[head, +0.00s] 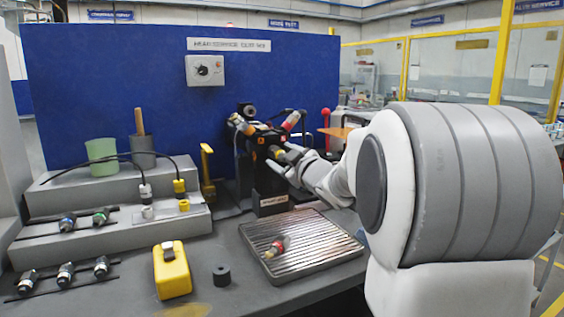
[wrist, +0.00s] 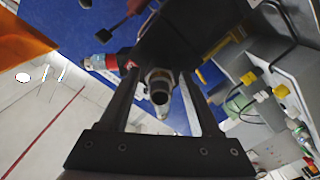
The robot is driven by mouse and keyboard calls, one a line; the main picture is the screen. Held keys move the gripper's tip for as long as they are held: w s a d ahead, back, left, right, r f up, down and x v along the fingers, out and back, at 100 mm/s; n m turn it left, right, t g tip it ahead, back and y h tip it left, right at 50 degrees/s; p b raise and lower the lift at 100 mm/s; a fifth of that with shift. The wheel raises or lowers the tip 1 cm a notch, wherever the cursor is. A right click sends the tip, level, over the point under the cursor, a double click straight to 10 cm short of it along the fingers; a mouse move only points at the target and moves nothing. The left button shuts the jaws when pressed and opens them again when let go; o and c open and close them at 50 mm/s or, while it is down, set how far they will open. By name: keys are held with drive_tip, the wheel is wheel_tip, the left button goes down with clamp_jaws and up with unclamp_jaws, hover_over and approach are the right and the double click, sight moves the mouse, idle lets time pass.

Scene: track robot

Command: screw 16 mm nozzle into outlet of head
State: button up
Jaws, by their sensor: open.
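The head (head: 266,139) is a dark block with yellow labels on a stand before the blue panel. Coloured fittings stick out of it, one with a red-orange band (head: 290,121) at upper right and a yellow-banded one (head: 240,124) at left. My gripper (head: 279,160) is at the head's front. In the wrist view my gripper (wrist: 162,80) has its two dark fingers apart, on either side of a metal round piece with a dark open end (wrist: 160,92). I cannot tell whether they touch it, or which piece is the 16 mm nozzle.
A red-banded nozzle (head: 277,247) lies on the ribbed tray (head: 335,258). A yellow device (head: 171,270) and a black cylinder (head: 221,274) are on the bench. A green cup (head: 101,156) stands on the grey step.

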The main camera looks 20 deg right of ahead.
drive_tip(key=shift+f+n+b, duration=0.15)
drive_tip(key=shift+n+b, duration=0.85)
drive_tip(key=shift+n, duration=0.2)
drive_tip(key=n, duration=0.8)
clamp_jaws()
drive_tip(key=shift+r+p, duration=0.25)
drive_tip(key=shift+p, duration=0.1)
